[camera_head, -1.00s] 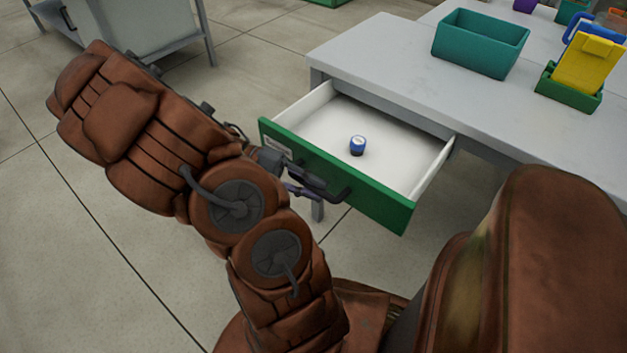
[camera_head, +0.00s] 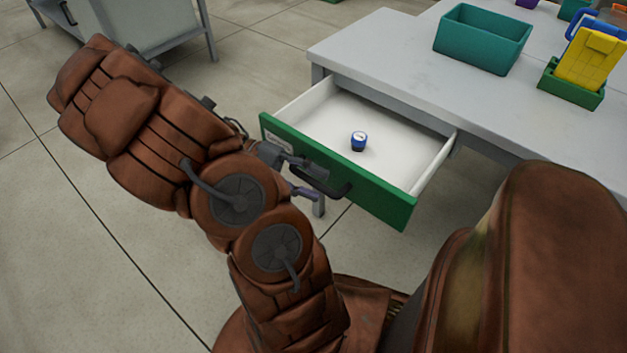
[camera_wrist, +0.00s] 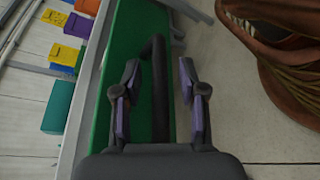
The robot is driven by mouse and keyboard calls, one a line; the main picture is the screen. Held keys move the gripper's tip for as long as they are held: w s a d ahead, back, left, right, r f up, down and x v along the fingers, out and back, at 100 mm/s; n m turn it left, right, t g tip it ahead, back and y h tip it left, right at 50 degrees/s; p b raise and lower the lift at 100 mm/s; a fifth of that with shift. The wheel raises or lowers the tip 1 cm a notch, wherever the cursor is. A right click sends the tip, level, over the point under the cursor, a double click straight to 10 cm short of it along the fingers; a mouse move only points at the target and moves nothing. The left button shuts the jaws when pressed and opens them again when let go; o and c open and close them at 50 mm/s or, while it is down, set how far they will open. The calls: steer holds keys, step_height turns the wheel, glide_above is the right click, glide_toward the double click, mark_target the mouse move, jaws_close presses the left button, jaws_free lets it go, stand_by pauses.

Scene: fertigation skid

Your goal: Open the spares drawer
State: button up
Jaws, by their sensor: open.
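The spares drawer (camera_head: 335,170) has a green front and a white inside, and it stands pulled out from under the grey bench. A small blue gauge-like item with a white face (camera_head: 358,141) sits inside it. The drawer's dark bar handle (camera_head: 325,184) is on the green front. My gripper (camera_head: 296,177) is at the handle, partly hidden by my arm. In the wrist view my gripper (camera_wrist: 160,100) is open, with one purple-padded finger on each side of the handle (camera_wrist: 160,85). A gap shows between the fingers and the bar.
On the bench top (camera_head: 400,65) stand a teal bin (camera_head: 482,40) and a green holder (camera_head: 572,86) with a yellow item (camera_head: 592,58). A grey cabinet (camera_head: 130,28) is at the back left. The floor left of the drawer is clear.

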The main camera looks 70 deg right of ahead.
steer(key=shift+v, duration=3.6)
steer(key=a+r+n+t+p, duration=1.1)
steer(key=a+r+t+p, duration=0.2)
steer(key=a+r+p, duration=1.1)
step_height(320, 180, up, 4)
steer(key=p, duration=0.3)
steer(key=shift+a+r+t, duration=0.2)
steer(key=shift+t, duration=0.2)
steer(key=shift+d, duration=0.1)
